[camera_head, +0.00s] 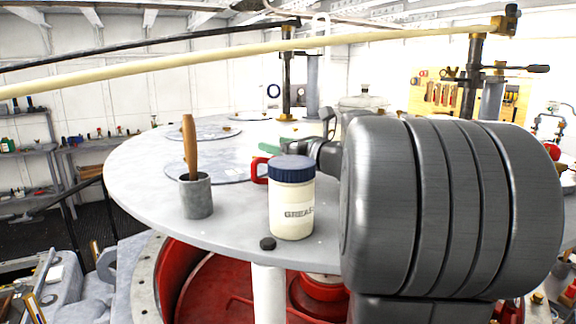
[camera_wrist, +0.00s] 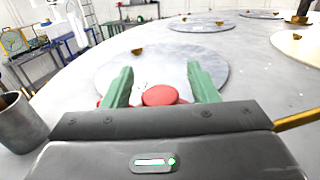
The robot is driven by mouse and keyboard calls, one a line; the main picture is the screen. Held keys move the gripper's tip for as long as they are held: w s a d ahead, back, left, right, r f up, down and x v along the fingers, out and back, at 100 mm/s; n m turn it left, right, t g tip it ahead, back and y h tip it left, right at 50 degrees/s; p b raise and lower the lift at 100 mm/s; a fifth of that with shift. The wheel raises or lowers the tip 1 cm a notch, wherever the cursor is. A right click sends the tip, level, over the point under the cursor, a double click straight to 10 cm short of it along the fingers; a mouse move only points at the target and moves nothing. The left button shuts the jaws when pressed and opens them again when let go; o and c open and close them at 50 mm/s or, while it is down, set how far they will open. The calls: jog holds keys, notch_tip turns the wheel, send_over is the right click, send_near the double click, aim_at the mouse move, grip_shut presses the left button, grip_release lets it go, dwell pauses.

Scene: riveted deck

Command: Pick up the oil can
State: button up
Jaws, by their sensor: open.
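The oil can is most likely the red object (camera_head: 259,171) on the round grey table, mostly hidden behind the cream grease jar in the head view; a red loop like a handle shows. In the wrist view its rounded red top (camera_wrist: 160,95) sits low between my two green fingers. My gripper (camera_wrist: 160,72) is open, with one finger on each side of the red top. I cannot tell whether the fingers touch it. In the head view my gripper (camera_head: 269,148) is just behind and above the jar, partly hidden.
The grease jar (camera_head: 292,205) with a blue lid stands close in front of the red object. A grey cup (camera_head: 196,197) with a wooden handle in it stands to the left. A small dark knob (camera_head: 267,244) lies near the table's (camera_head: 140,185) front edge. Thin round plates lie behind.

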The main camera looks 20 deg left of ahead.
jog(key=shift+c, duration=0.2)
grip_shut()
notch_tip(320, 180, up, 10)
dwell(0.5)
jog(key=c, duration=0.8)
grip_release()
jog(key=c, duration=0.3)
jog(key=shift+f+b, duration=0.95)
jog(key=shift+b, duration=0.25)
